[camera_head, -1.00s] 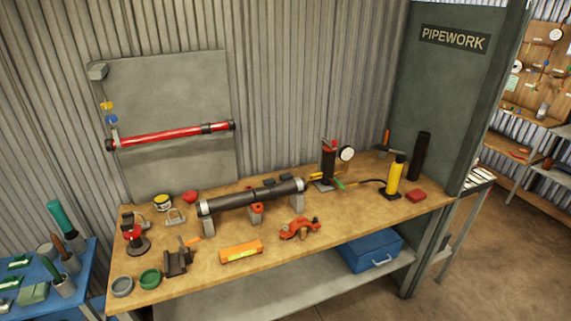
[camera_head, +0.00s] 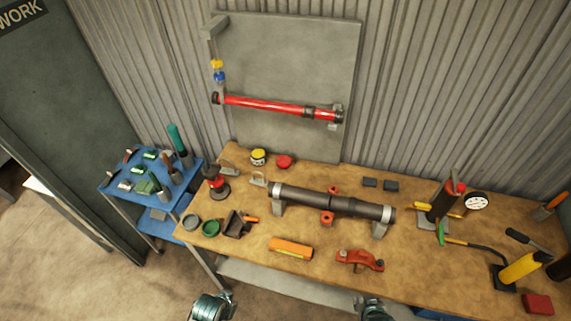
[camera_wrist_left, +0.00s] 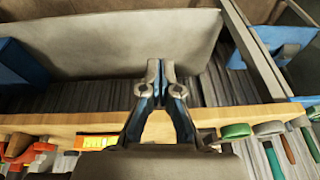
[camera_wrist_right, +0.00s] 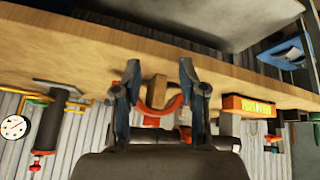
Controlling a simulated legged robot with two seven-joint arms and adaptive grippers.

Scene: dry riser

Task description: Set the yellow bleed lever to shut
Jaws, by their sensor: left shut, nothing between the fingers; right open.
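The yellow bleed lever (camera_head: 217,64) is small and sits above a blue lever or fitting (camera_head: 219,76) at the left end of the red riser pipe (camera_head: 270,105), on the grey wall panel (camera_head: 290,60). Its exact angle is too small to tell. Neither wrist view shows it. My left gripper (camera_wrist_left: 161,68) is shut and empty in the left wrist view, by the bench edge. My right gripper (camera_wrist_right: 160,75) is open in the right wrist view, with a red curved tool (camera_wrist_right: 158,108) seen beyond its fingers. Both grippers are well apart from the lever.
The wooden bench (camera_head: 220,245) stands below the panel. On it are a dark pipe on supports (camera_head: 330,202), an orange level (camera_head: 290,247), a red tool (camera_head: 360,260) and a pump with a gauge (camera_head: 446,200). A blue cart (camera_head: 115,195) stands left.

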